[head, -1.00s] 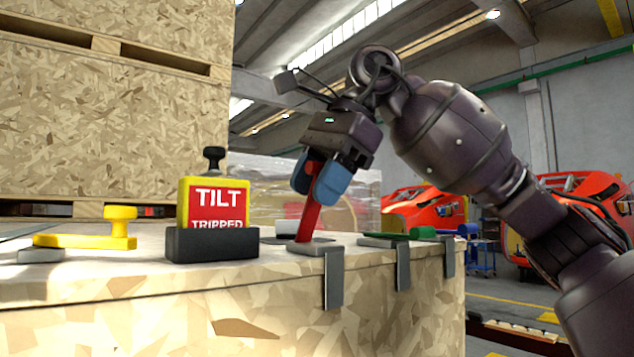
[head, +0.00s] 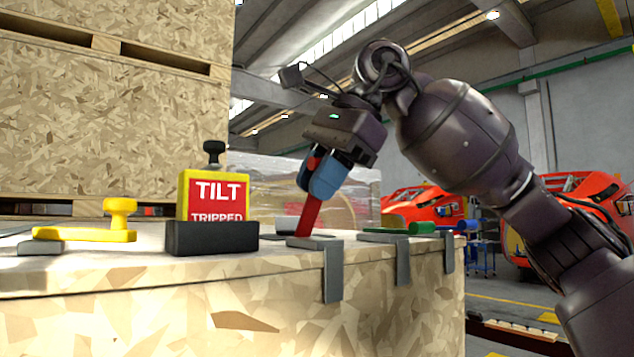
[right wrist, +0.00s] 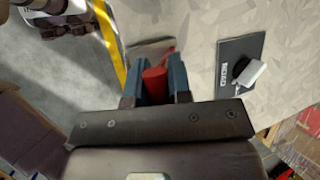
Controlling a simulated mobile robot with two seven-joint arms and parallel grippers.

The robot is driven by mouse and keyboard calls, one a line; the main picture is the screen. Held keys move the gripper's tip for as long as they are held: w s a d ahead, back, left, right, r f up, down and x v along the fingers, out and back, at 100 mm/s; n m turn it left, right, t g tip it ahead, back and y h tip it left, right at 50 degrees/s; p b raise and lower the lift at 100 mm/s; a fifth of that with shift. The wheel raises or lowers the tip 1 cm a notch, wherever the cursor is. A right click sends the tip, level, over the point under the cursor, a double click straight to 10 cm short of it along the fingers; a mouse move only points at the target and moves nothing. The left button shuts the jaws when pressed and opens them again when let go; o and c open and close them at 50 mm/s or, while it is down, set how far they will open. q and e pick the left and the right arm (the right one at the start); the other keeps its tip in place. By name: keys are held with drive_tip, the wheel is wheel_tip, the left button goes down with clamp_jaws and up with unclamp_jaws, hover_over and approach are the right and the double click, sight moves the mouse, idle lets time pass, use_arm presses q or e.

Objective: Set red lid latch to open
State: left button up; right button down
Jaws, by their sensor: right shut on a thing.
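The red lid latch (head: 310,215) is a red lever that rises from a grey base plate on top of the wooden crate (head: 380,295). It stands up steeply, leaning a little to the right at its top. My right gripper (head: 322,178), with blue fingers, is shut on the upper part of the red lever. In the right wrist view the red lever (right wrist: 155,85) sits between the two blue fingers. Its lower part is hidden there. My left gripper is not in view.
A yellow latch (head: 85,235) and a red and yellow TILT TRIPPED indicator (head: 215,197) in a dark holder stand left of the red latch. A green latch (head: 422,229) and a blue one lie to the right. A tall wooden crate (head: 110,125) rises behind left.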

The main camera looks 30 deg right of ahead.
drive_tip(key=c, duration=1.1)
unclamp_jaws()
drive_tip(key=shift+o, duration=0.2)
drive_tip(key=v, duration=1.1)
drive_tip(key=shift+p, duration=0.35)
drive_tip(key=shift+f, duration=0.15)
